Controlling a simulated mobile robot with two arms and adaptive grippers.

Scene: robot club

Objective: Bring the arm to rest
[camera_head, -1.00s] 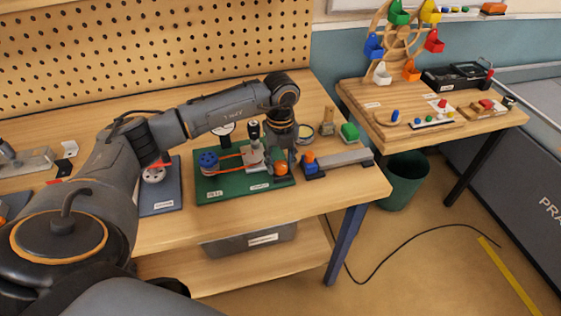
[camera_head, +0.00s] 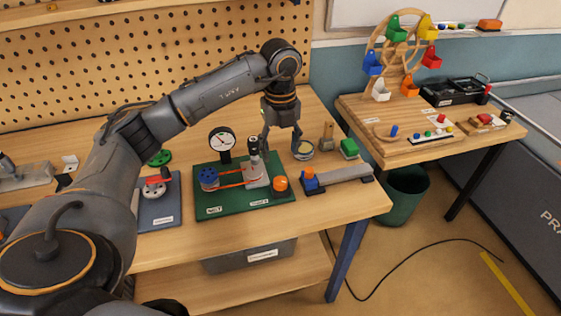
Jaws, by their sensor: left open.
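My left arm comes in from the left and reaches over the workbench (camera_head: 300,217). My left gripper (camera_head: 281,146) points down, open and empty, above the bench behind the green board (camera_head: 220,206). The board carries a blue pulley (camera_head: 209,177), an orange belt, a grey block with a black-topped post (camera_head: 256,168), a round gauge (camera_head: 221,140) and an orange knob (camera_head: 281,184). The gripper's fingers show near the post and the round dish (camera_head: 303,150); I cannot tell whether they touch anything. My right gripper is not in view.
Right of the board are a grey rail with a blue and orange piece (camera_head: 311,181) and a green block (camera_head: 349,148). A second table (camera_head: 400,151) holds a colourful wheel. A green bin (camera_head: 402,195) stands between the tables. A black cable (camera_head: 400,263) lies on the floor.

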